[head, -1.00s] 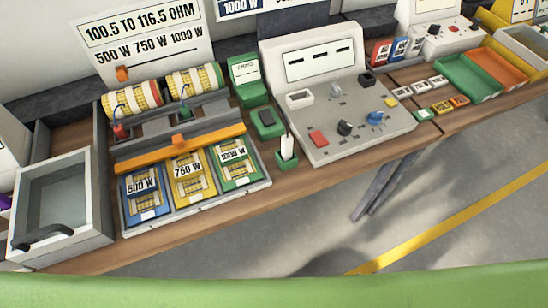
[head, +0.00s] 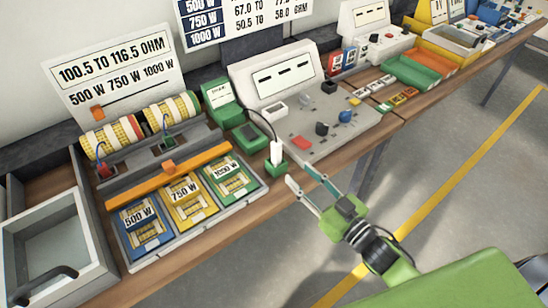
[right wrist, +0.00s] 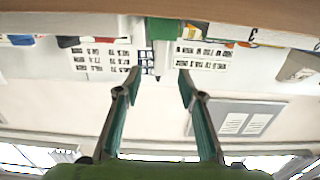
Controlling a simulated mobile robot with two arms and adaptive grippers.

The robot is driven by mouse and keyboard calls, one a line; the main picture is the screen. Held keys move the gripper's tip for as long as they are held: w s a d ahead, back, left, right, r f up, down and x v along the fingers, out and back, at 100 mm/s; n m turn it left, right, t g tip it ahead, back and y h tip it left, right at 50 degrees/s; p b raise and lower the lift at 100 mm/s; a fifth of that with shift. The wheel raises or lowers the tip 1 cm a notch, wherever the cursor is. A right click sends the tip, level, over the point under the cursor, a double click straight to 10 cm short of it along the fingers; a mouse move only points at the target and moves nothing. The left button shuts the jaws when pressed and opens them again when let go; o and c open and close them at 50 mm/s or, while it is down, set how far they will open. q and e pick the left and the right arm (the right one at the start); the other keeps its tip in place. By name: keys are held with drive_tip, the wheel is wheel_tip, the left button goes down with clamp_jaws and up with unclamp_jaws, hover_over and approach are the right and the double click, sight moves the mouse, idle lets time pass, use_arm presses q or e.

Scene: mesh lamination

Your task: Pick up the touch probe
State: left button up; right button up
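The touch probe (head: 277,152) is a white upright handle with a dark cable at its top. It stands in a small green holder (head: 277,168) at the table's front edge. My right gripper (head: 299,174) is open and empty, its fingers pointing at the holder from the front right, apart from the probe. In the right wrist view the picture is upside down; the green holder (right wrist: 164,28) shows at the top between the open fingers (right wrist: 160,70). The pale probe is hard to make out there against the background. My left gripper is not in view.
The grey control console (head: 310,115) stands just behind and right of the probe. A green meter (head: 222,95) is behind it. The tray of coloured mesh slots (head: 130,252) lies to the left. The floor in front of the table is clear.

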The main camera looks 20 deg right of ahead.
sight(279, 156)
drive_tip(key=x, duration=0.4)
drive_tip(key=shift+w+a+p, duration=0.15)
drive_tip(key=shift+w+p, duration=0.2)
drive_tip(key=shift+w+a, duration=0.2)
drive_tip(key=shift+w, duration=0.3)
drive_tip(key=p+x, duration=0.1)
drive_tip(key=x, duration=0.3)
drive_tip(key=shift+w+a+p, duration=0.25)
drive_tip(key=shift+w+p, duration=0.1)
drive_tip(key=shift+w+a+f, duration=0.1)
drive_tip(key=shift+w, duration=0.2)
drive_tip(key=shift+c, duration=0.3)
clamp_jaws()
